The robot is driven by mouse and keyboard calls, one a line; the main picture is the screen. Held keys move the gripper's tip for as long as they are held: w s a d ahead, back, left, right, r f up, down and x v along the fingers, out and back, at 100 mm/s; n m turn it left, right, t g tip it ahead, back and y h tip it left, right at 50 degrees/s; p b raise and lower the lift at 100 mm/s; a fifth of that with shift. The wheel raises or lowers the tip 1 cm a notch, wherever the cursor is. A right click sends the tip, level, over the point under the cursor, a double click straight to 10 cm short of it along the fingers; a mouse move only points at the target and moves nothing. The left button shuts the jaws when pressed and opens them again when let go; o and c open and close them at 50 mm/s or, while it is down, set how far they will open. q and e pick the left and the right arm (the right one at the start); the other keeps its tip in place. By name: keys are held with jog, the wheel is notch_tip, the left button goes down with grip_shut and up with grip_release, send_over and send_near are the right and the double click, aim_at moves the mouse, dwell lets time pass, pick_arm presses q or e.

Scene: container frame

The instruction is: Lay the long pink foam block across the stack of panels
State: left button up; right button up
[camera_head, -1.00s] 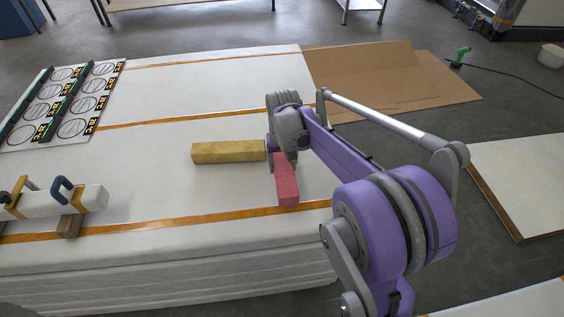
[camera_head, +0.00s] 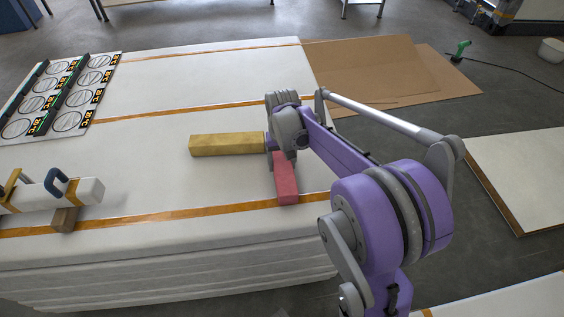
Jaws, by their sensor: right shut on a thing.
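The long pink foam block (camera_head: 286,186) is over the right part of the stack of panels (camera_head: 150,245), its near end close to an orange strap. My right gripper (camera_head: 280,157) is shut on the pink block near its far end; the wrist hides that end. I cannot tell whether the block touches the top panel or hovers just above it. The stack is white, with several layers showing at its front edge. My left gripper is not in view.
A yellow block (camera_head: 226,144) lies on the stack just left of my right gripper. A white clamped beam (camera_head: 50,194) on a wooden support is at the left, and a board with round parts (camera_head: 62,95) at the back left. Brown cardboard (camera_head: 375,70) lies at the back right.

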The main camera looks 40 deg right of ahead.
aim_at(282, 161)
jog(key=shift+f, duration=0.4)
jog(key=o, duration=1.4)
jog(key=shift+c, duration=0.2)
jog(key=shift+r, duration=0.15)
notch_tip(282, 161, up, 11)
jog(key=shift+f+p, duration=0.2)
jog(key=shift+p, duration=0.2)
jog(key=s+a+f+n+t+p, duration=0.1)
jog(key=s+a+n+t+p, duration=0.4)
jog(key=s+a, duration=1.1)
jog(key=shift+a+f+n+p, duration=0.25)
jog(key=shift+f+n+p, duration=0.15)
jog(key=shift+p, duration=0.3)
